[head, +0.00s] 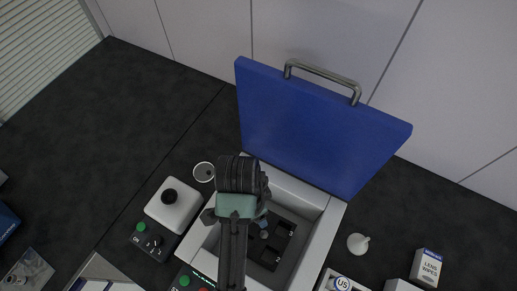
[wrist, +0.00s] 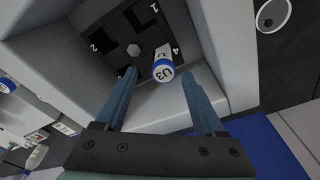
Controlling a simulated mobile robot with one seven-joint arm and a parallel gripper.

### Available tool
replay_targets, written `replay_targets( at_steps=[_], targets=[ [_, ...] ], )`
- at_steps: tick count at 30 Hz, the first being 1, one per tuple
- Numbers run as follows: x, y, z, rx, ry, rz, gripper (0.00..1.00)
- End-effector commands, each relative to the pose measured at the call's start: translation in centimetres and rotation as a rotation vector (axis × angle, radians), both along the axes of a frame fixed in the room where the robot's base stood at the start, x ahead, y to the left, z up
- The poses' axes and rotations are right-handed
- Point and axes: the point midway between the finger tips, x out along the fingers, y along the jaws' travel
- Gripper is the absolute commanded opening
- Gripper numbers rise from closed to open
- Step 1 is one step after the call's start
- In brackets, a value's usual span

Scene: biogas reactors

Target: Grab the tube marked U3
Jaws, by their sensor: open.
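The tube marked U3 (wrist: 163,70) has a white cap top with a blue band. It stands in the dark numbered rack (wrist: 112,62) inside the grey-white box, by the number 4. In the wrist view my gripper (wrist: 159,77) is open, its two blue fingers on either side of the tube with visible gaps; I cannot tell whether the tips reach down to its level. In the head view my arm hides the tube and most of the gripper. The box (head: 334,222) has its blue lid (head: 315,125) standing open behind it.
The box walls stand close around the fingers. A white device with a black knob (head: 174,205) is on the left. The dark bench at far left is mostly clear.

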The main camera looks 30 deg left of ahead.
Motion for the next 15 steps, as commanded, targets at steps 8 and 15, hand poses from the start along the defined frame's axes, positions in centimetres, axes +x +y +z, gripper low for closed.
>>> replay_targets(
  at_steps=[8,15],
  targets=[
    [0.6,0.0,-2.1,-0.001,0.003,0.0,0.71],
    [1.0,-0.1,-4.9,0.0,0.001,0.0,0.71]
  ],
)
